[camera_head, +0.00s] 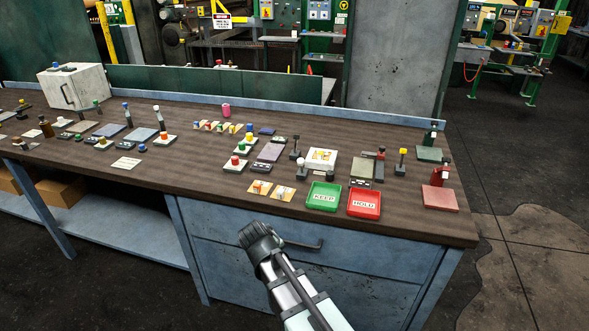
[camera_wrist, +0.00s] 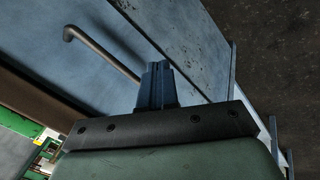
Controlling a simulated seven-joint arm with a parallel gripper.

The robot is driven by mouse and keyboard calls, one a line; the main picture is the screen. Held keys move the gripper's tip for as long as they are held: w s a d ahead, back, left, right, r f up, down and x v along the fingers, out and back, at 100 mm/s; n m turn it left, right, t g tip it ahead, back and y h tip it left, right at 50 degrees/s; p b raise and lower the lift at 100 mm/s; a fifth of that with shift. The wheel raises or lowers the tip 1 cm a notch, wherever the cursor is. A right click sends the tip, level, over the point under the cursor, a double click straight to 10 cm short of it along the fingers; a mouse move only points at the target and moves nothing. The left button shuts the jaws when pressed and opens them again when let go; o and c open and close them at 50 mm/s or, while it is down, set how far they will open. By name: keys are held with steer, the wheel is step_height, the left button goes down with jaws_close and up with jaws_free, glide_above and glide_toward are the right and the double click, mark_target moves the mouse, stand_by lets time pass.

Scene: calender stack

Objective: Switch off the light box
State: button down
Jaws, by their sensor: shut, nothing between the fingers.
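A small white box with a pale top bearing yellow-orange marks (camera_head: 321,158) sits on the right half of the workbench; it looks like the light box. Its switch is too small to make out, and I cannot tell whether it is lit. My gripper (camera_head: 250,232) is in front of the bench, near the drawer front, well short of the box. In the wrist view the fingers (camera_wrist: 158,72) are together and empty, close to the drawer front. The box does not show in the wrist view.
A drawer handle (camera_head: 302,244) is beside my gripper; it also shows in the wrist view (camera_wrist: 95,48). A green KEEP tray (camera_head: 323,205) and red HOLD tray (camera_head: 364,213) lie at the bench's front edge. Several small controls and posts crowd the box.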

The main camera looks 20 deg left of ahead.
steer(key=w+a+r+n+t+h, duration=0.1)
steer(key=w+r+n+t, duration=0.3)
steer(key=r+n, duration=0.5)
steer(key=w+a+r+n+t+h, duration=0.1)
steer(key=w+r+n+t, duration=0.2)
steer(key=w+r+n, duration=0.4)
step_height(320, 180, up, 4)
steer(key=n, duration=0.5)
steer(key=shift+a+f+t, duration=0.25)
steer(key=shift+a+t, duration=0.05)
steer(key=shift+t, duration=0.1)
steer(key=shift+w, duration=0.15)
glide_toward(300, 165)
steer(key=f, duration=0.1)
steer(key=w+f, duration=0.2)
steer(key=f, duration=0.1)
steer(key=shift+a, duration=0.15)
steer(key=shift+w+d+r, duration=0.15)
steer(key=shift+w+r, duration=0.05)
steer(key=shift+w, duration=0.3)
steer(key=shift+w+d+r, duration=0.15)
steer(key=shift+w+r, duration=0.05)
steer(key=shift+w, duration=0.25)
steer(key=shift+w+d+r, duration=0.15)
steer(key=shift+w+r, duration=0.05)
steer(key=shift+w, duration=0.2)
steer(key=shift+w+d+r, duration=0.15)
steer(key=shift+w, duration=0.2)
